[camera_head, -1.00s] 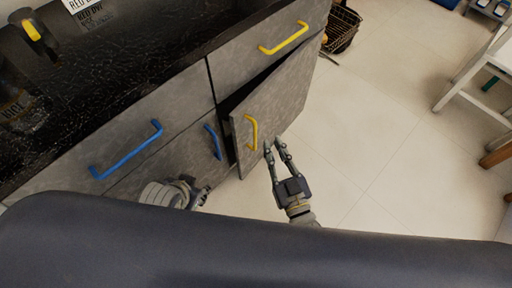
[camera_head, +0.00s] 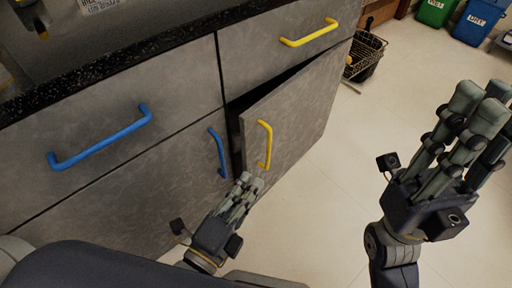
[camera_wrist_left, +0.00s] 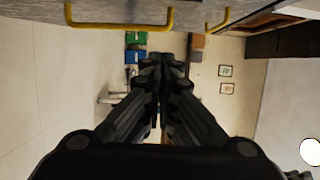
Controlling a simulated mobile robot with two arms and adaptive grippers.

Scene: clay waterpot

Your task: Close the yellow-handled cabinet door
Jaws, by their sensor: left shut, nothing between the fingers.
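The grey cabinet door (camera_head: 300,115) with a vertical yellow handle (camera_head: 267,145) stands ajar in the head view, with a dark gap along its top and left edges. My left gripper (camera_head: 248,181) is shut and empty, its fingertips by the door's lower left part, below the handle. I cannot tell whether they touch the door. In the left wrist view the closed fingers (camera_wrist_left: 163,62) point ahead, and yellow handles (camera_wrist_left: 120,24) show along the top. My right gripper (camera_head: 484,97) is raised at the right, clear of the door; its finger opening is unclear.
A drawer with a yellow handle (camera_head: 310,34) is above the door. Blue handles (camera_head: 100,138) mark the neighbouring fronts at the left. A dark wire basket (camera_head: 365,55) stands beyond the cabinet. Green (camera_head: 434,12) and blue (camera_head: 478,22) bins are farther back. The pale floor is mostly clear.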

